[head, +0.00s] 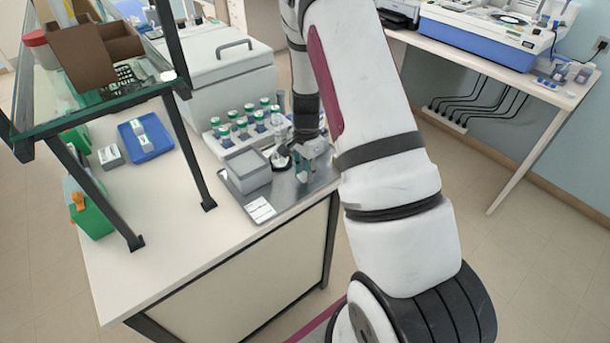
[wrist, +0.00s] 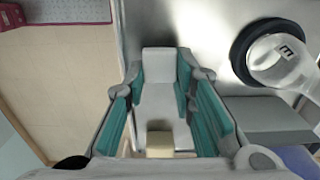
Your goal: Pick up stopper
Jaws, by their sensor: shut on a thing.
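My gripper (head: 305,165) is low over the metal tray at the right end of the bench, pointing down. In the wrist view its teal-padded fingers (wrist: 160,90) close on a pale grey piece between them, which I take to be the stopper (wrist: 160,104). Its lower part and tip are hard to make out. A small beige square face shows nearer the palm. Beside the fingers, to the right in the wrist view, is a clear vessel (wrist: 282,62) with a black ring and a letter label. In the head view the fingers hide the held piece.
The metal tray (head: 292,196) also holds a grey box (head: 247,170) and a white card (head: 260,210). Several green-capped bottles (head: 242,127) stand behind it. A glass shelf on dark posts (head: 188,150) stands to the left. The bench front is clear.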

